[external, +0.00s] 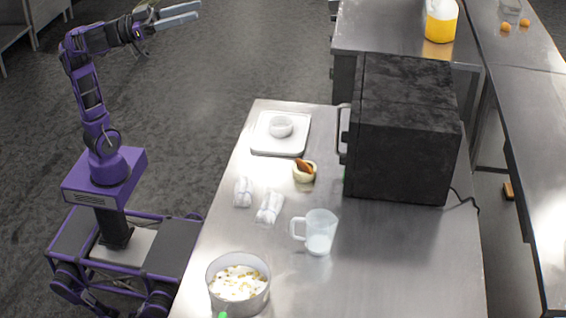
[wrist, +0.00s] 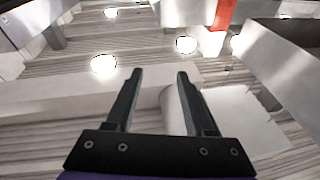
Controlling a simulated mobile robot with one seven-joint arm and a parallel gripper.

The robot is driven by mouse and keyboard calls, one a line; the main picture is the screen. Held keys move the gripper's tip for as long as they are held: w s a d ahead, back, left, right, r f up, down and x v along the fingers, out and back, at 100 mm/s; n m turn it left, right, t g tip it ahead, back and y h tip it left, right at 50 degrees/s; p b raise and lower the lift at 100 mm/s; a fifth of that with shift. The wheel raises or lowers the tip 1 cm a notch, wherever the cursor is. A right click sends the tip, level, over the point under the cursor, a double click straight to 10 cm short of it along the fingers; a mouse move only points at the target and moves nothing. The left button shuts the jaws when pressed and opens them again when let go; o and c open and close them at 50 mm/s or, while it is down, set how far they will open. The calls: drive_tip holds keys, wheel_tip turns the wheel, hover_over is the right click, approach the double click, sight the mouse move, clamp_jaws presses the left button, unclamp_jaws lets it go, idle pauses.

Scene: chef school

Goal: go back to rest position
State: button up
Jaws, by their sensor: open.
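My gripper (external: 178,15) is at the top left of the external view, raised high above the floor and pointing right, well away from the table. In the wrist view, my gripper (wrist: 157,85) shows two dark fingers spread apart with nothing between them. The wrist camera looks toward the ceiling and upper walls, with several bright round lights. My arm is folded upward above its purple base at the left.
The steel table (external: 370,270) holds a black oven (external: 405,130), a scale (external: 270,145) with a small bowl, a small cup (external: 298,174), two white packets, a measuring jug (external: 320,235) and a pot (external: 240,302). The floor (external: 235,60) around my arm is open.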

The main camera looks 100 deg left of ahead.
drive_tip(key=s+d+r+m+t+h+b, duration=0.1)
drive_tip(key=s+d+r+m+h, duration=0.3)
drive_tip(key=s+d, duration=0.5)
drive_tip(key=s+d+r+m+t+h, duration=0.1)
drive_tip(key=s+d+r+h, duration=0.1)
drive_tip(key=s+d+h, duration=0.55)
drive_tip(key=w+f+m+g+y, duration=0.1)
drive_tip(key=w+f+y, duration=0.2)
drive_tip(key=f, duration=0.3)
drive_tip(key=w+f+m+g+y, duration=0.1)
drive_tip(key=w+f+y, duration=0.15)
drive_tip(key=f, duration=0.45)
drive_tip(key=w+a+f+n+g+y+p, duration=0.1)
drive_tip(key=w+a+f+g+y, duration=0.15)
drive_tip(key=a+f, duration=0.5)
drive_tip(key=w+a+f+n+g+y+p, duration=0.1)
drive_tip(key=w+a+f+g+y, duration=0.1)
drive_tip(key=a+f+y, duration=0.5)
drive_tip(key=s+a+f+n+g+h+p, duration=0.1)
drive_tip(key=s+a+f+n+g, duration=0.15)
drive_tip(key=a+f, duration=0.65)
drive_tip(key=s+a+f+n+g+h, duration=0.1)
drive_tip(key=s+a+f+g, duration=0.25)
drive_tip(key=a, duration=0.85)
drive_tip(key=s+a+f+g+h, duration=0.4)
drive_tip(key=s+f, duration=0.4)
drive_tip(key=f, duration=0.6)
drive_tip(key=shift+s+a+n+p, duration=0.2)
drive_tip(key=shift+a+n+p, duration=0.25)
drive_tip(key=shift+a, duration=0.25)
